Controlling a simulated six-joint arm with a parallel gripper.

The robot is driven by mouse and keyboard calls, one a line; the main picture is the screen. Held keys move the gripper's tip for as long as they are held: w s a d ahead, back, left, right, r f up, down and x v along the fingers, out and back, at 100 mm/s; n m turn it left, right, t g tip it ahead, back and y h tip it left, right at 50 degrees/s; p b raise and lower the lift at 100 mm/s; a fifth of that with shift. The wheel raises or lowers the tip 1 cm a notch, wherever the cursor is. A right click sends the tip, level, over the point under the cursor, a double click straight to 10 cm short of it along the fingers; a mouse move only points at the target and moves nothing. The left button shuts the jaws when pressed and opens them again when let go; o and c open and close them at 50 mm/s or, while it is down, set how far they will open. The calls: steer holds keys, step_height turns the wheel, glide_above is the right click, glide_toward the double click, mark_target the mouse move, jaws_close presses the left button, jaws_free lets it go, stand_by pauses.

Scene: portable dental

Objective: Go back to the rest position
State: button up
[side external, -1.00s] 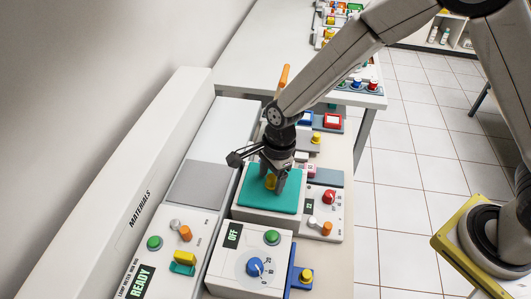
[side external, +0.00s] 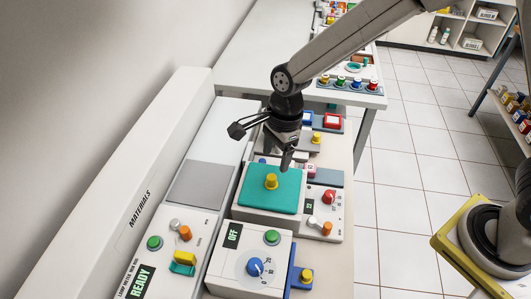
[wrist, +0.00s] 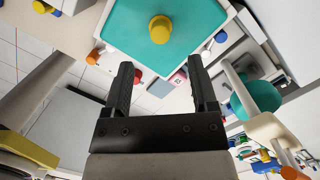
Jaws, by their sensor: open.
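My gripper (side external: 285,163) is open and empty. It hangs above the far edge of a teal pad (side external: 258,195). A yellow knob (side external: 271,181) stands on the pad, apart from the fingers. In the wrist view, the two black fingers of my gripper (wrist: 162,80) are spread wide with nothing between them. The yellow knob (wrist: 160,30) shows beyond them on the teal pad (wrist: 190,55).
A box marked OFF (side external: 233,235) with a blue dial stands in front of the pad. A long panel marked MATERIALS (side external: 140,205) runs along the left.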

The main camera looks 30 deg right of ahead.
steer(key=shift+d+r, duration=0.1)
steer(key=shift+r, duration=0.25)
steer(key=s+d+n+t+h, duration=0.1)
steer(key=s+d+n, duration=0.4)
steer(key=d+n, duration=0.4)
steer(key=s+d+r+n+t, duration=0.1)
steer(key=s+d+n, duration=0.4)
steer(key=d+n, duration=0.4)
steer(key=shift+s+d+r+t+h, duration=0.2)
steer(key=shift+s+d+t+h, duration=0.1)
steer(key=shift+s+d+h, duration=0.15)
